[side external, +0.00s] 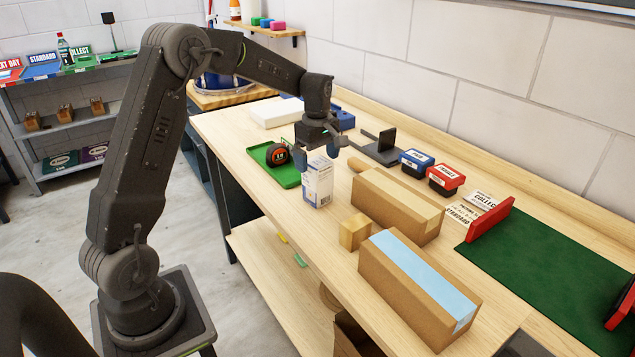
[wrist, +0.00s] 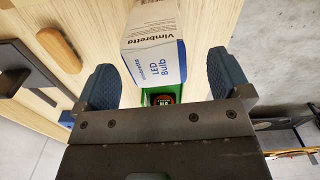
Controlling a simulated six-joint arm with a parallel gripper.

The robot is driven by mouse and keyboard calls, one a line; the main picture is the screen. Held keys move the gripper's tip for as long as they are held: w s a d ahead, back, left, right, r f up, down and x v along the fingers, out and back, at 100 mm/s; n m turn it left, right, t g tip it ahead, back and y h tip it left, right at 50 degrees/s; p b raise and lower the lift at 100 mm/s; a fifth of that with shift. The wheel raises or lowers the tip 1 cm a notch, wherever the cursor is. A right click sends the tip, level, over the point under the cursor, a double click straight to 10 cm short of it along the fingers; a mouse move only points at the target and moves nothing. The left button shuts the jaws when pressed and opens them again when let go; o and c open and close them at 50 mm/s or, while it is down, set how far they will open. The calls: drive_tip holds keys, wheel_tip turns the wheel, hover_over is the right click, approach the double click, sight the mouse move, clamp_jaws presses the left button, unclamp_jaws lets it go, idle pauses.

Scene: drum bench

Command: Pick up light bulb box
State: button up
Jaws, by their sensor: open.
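The light bulb box (side external: 318,182) is a small white and blue carton standing upright on the wooden bench. In the wrist view the box (wrist: 152,48) shows its "LED Bulb" and "Vimbretta" lettering and lies just beyond the fingertips, roughly between them. My gripper (side external: 318,154) is above and close to the top of the box in the side view. Its two blue-padded fingers (wrist: 160,78) are spread wide, with nothing held. I cannot tell whether either finger touches the box.
A green tray (side external: 284,178) with a tape measure (side external: 277,154) sits beside the box. A small wooden block (side external: 354,231) and two cardboard boxes (side external: 395,207) (side external: 395,305) stand nearer the camera. Two stamps (side external: 445,179) (side external: 416,163) and a black stand (side external: 381,151) are behind.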

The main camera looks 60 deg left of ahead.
sight(318, 182)
drive_tip(key=f, duration=0.5)
drive_tip(key=shift+w+a+f, duration=0.1)
drive_tip(key=shift+w+a, duration=0.05)
drive_tip(key=shift+a, duration=0.05)
drive_tip(key=c, duration=1)
